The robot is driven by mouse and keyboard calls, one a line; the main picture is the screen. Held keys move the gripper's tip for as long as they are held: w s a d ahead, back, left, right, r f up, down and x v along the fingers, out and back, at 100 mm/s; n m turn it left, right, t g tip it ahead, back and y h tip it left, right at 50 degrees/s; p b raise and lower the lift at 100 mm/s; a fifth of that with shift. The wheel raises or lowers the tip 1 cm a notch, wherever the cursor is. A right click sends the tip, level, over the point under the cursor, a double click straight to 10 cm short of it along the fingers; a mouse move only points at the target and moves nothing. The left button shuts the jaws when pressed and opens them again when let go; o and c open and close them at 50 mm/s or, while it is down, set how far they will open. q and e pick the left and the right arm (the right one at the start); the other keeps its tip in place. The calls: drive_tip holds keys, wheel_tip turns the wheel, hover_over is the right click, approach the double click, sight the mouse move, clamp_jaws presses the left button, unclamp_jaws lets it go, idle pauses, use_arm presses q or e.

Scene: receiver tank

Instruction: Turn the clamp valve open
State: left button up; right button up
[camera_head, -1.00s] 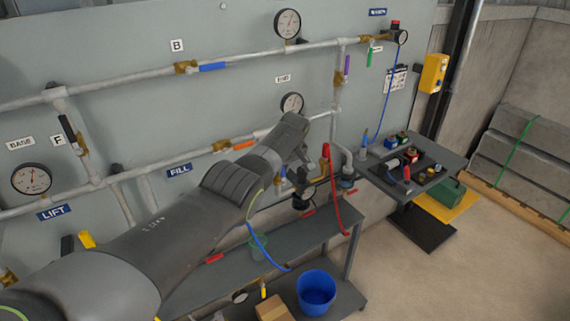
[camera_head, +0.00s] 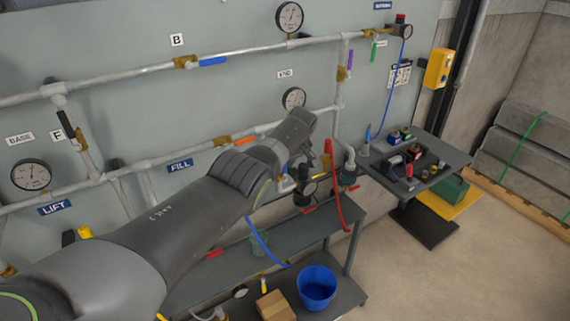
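I cannot read any label as "clamp", so I cannot tell which valve is the clamp valve. Lever valves sit on the pipes: a blue handle (camera_head: 212,61) lies along the upper pipe, an orange handle (camera_head: 245,140) along the middle pipe, and a purple handle (camera_head: 350,58) stands along a vertical pipe. A green handle (camera_head: 374,52) hangs at the upper right. My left gripper (camera_head: 309,160) is at the end of the arm from the left, near the lower middle pipework by a red handle (camera_head: 327,152). Its fingers are unclear. My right gripper is not in view.
Pressure gauges (camera_head: 289,17) sit on the grey panel. A shelf (camera_head: 295,240) below holds hoses, and a blue bucket (camera_head: 317,287) stands on the lower level by a cardboard box (camera_head: 274,306). A dark side table (camera_head: 425,168) with small parts stands right.

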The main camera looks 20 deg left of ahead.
use_arm(q)
drive_tip(key=shift+r, duration=0.2)
drive_tip(key=v, duration=1.7)
drive_tip(key=shift+b, duration=0.4)
drive_tip(key=shift+d+f, duration=0.1)
drive_tip(key=s+a+f+m, duration=0.2)
drive_tip(key=s+f, duration=0.1)
drive_tip(key=f, duration=1)
drive_tip(key=s+a+f+m+h, duration=0.15)
drive_tip(key=s+f, duration=0.25)
drive_tip(key=f, duration=1)
drive_tip(key=s+a+f+m, duration=0.1)
drive_tip(key=s+a+f, duration=0.2)
drive_tip(key=f, duration=1)
drive_tip(key=s+a+f+m+g+b, duration=0.1)
drive_tip(key=s+a+f+m, duration=0.15)
drive_tip(key=s+f, duration=1.6)
drive_tip(key=s+f+m, duration=0.1)
drive_tip(key=s+f, duration=0.3)
drive_tip(key=s, duration=0.8)
drive_tip(key=s+f+m, duration=0.1)
drive_tip(key=s+f, duration=0.2)
drive_tip(key=s, duration=0.8)
drive_tip(key=s+f+h+b, duration=0.1)
drive_tip(key=s+f, duration=0.3)
drive_tip(key=s, duration=0.8)
drive_tip(key=shift+s+f+m, duration=0.35)
drive_tip(key=shift+m, duration=0.05)
